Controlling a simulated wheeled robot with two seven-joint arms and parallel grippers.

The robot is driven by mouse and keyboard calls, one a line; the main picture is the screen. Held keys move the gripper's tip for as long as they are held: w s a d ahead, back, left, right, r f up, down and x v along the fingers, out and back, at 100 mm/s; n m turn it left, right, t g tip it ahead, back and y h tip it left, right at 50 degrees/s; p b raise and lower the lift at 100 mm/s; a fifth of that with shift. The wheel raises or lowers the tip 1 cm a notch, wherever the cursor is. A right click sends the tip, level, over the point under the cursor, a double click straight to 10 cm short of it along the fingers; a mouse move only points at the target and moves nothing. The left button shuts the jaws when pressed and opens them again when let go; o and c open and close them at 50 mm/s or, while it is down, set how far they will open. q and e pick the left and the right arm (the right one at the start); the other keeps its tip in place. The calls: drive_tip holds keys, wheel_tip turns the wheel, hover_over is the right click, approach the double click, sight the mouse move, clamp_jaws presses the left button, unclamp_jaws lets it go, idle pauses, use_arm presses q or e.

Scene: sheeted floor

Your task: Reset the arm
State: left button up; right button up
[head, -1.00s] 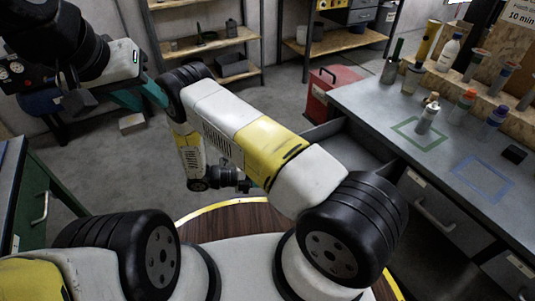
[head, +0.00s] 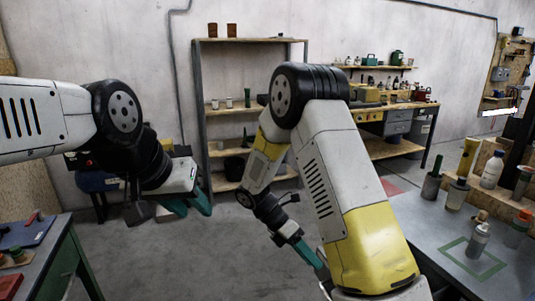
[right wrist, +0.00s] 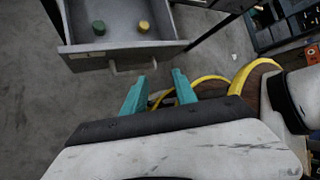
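My left arm comes in from the left in the head view. Its gripper (head: 190,203) hangs over the floor on the left, with two teal fingers apart and nothing visible between them. My right arm bends at a high elbow in the middle, and its gripper (head: 308,256) points down to the right, partly hidden behind the forearm. In the right wrist view the right gripper (right wrist: 158,90) shows two teal fingers spread apart and empty, above the floor and near an open drawer (right wrist: 90,62).
The drawer holds a green item (right wrist: 99,27) and a yellow item (right wrist: 143,26). A workbench (head: 425,235) with bottles and a green square outline (head: 472,258) stands at right. A green bench (head: 62,262) is at left. Shelves (head: 250,110) stand behind. Floor between the benches is clear.

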drive_tip(key=s+d+r+m+t+y, duration=0.1)
drive_tip(key=s+r+m+t+y, duration=0.4)
drive_tip(key=r+m, duration=0.6)
drive_tip(key=s+d+r+m+t+y, duration=0.1)
drive_tip(key=s+r+m+t+y, duration=0.3)
drive_tip(key=s+r+m, duration=0.3)
wheel_tip(320, 180, up, 8)
drive_tip(key=m+y, duration=0.1)
drive_tip(key=m, duration=0.3)
drive_tip(key=shift+s+d+f+m+t, duration=0.2)
drive_tip(key=shift+d+m+t, duration=0.1)
drive_tip(key=shift+t, duration=0.1)
drive_tip(key=shift+d, duration=0.1)
